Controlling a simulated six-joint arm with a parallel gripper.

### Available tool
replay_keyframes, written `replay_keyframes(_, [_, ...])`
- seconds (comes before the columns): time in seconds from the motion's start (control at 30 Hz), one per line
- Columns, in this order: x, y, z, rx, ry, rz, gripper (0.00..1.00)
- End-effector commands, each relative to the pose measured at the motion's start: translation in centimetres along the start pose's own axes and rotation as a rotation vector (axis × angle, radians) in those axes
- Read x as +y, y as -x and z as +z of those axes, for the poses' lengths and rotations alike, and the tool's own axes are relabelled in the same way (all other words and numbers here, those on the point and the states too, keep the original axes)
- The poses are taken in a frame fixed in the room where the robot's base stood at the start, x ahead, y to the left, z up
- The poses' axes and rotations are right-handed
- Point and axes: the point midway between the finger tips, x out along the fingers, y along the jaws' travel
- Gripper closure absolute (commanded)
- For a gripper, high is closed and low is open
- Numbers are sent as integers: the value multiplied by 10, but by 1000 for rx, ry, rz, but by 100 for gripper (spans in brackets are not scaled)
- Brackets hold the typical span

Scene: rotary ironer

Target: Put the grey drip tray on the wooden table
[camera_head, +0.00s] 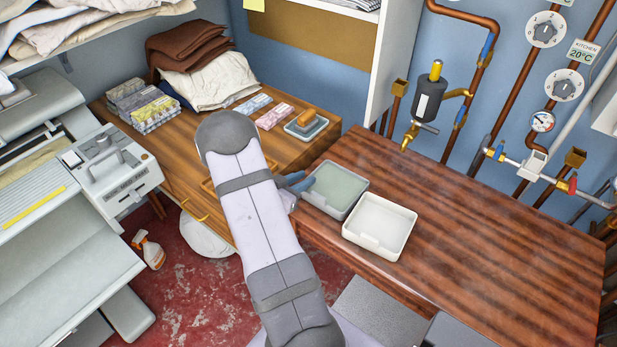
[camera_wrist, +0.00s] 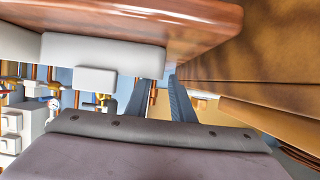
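The grey drip tray (camera_head: 337,185), with a greenish inside, is at the left edge of the dark wooden table (camera_head: 470,235), beside a white tray. Its exact contact with the tabletop is hard to tell. My gripper (camera_head: 297,182) is at the tray's left side, its blue-grey fingers partly hidden by my arm. In the wrist view, the gripper (camera_wrist: 160,82) shows two fingers with a gap between them. A pale tray part (camera_wrist: 100,55) is close to the left fingertip. The table edge (camera_wrist: 205,22) crosses the top.
The white tray (camera_head: 379,224) stands close in front of the grey tray. A lighter wooden bench (camera_head: 285,152) to the left holds cloth stacks and a small dish with a brush (camera_head: 306,125). Pipes and valves (camera_head: 437,90) line the back wall. The table's right side is clear.

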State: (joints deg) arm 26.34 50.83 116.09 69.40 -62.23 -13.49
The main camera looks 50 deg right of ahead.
Motion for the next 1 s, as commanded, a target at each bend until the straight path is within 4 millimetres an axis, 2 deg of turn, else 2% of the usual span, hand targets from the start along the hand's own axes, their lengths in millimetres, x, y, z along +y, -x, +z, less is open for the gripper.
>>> replay_keyframes(0.2, [-2,42,0,1,1,-5,78])
replay_keyframes(0.4, [-1,69,0,1,-1,-4,78])
replay_keyframes(0.6, [0,82,0,1,-1,-1,78])
replay_keyframes(1.0, [0,83,0,1,0,0,78])
